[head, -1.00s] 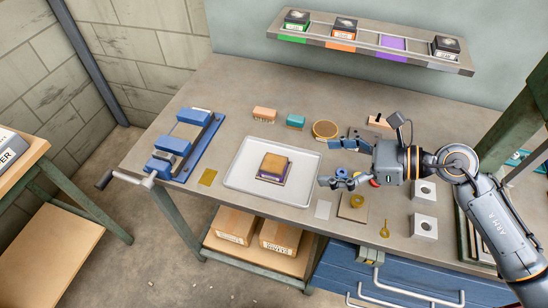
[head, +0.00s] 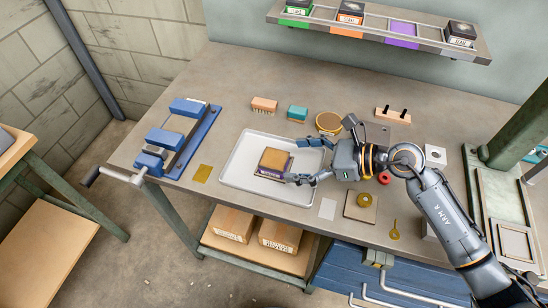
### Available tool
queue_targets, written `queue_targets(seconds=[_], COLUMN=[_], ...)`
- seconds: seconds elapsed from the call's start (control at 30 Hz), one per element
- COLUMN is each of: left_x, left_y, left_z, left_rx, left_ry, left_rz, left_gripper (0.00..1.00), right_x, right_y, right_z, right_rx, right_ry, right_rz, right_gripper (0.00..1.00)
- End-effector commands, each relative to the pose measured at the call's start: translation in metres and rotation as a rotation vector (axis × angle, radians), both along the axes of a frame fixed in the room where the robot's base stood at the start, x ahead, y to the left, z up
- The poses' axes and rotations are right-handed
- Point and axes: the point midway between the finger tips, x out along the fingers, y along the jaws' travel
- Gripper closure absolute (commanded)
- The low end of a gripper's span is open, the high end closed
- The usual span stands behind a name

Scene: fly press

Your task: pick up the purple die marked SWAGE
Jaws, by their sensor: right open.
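The purple die (head: 268,173) lies in a pale tray (head: 237,177) on the workbench. A tan-gold block sits on top of it, so mostly its purple lower edge shows; its marking is too small to read. My right gripper (head: 296,162) is open, its two fingers spread at the right side of the die, over the tray. The fingertips are close to the die's right edge; I cannot tell if they touch. My left gripper is not in view.
A blue vise (head: 190,140) stands at the bench's left. Orange (head: 264,104) and teal (head: 297,113) blocks and a round gold-topped tin (head: 328,122) stand behind the tray. A wall shelf (head: 375,31) holds several dies; its purple slot (head: 402,29) is empty.

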Motion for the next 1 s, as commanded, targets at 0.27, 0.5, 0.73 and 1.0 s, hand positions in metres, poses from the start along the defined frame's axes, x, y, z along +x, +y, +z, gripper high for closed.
queue_targets(seconds=[0.27, 0.5, 0.73, 1.0], left_x=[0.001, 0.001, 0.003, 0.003], left_y=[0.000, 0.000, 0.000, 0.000], left_z=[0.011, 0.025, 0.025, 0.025], left_rx=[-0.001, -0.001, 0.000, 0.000], left_ry=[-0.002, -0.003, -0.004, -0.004], left_rz=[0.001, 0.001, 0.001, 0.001], left_gripper=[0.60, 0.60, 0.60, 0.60], right_x=[0.006, 0.017, 0.019, 0.019], right_y=[0.020, 0.050, 0.056, 0.056], right_z=[-0.005, -0.019, -0.025, -0.024], right_rx=[0.004, 0.003, 0.000, 0.000], right_ry=[0.001, 0.000, -0.001, -0.001], right_rz=[0.000, 0.000, 0.000, 0.000], right_gripper=[0.17, 0.17, 0.17, 0.52])
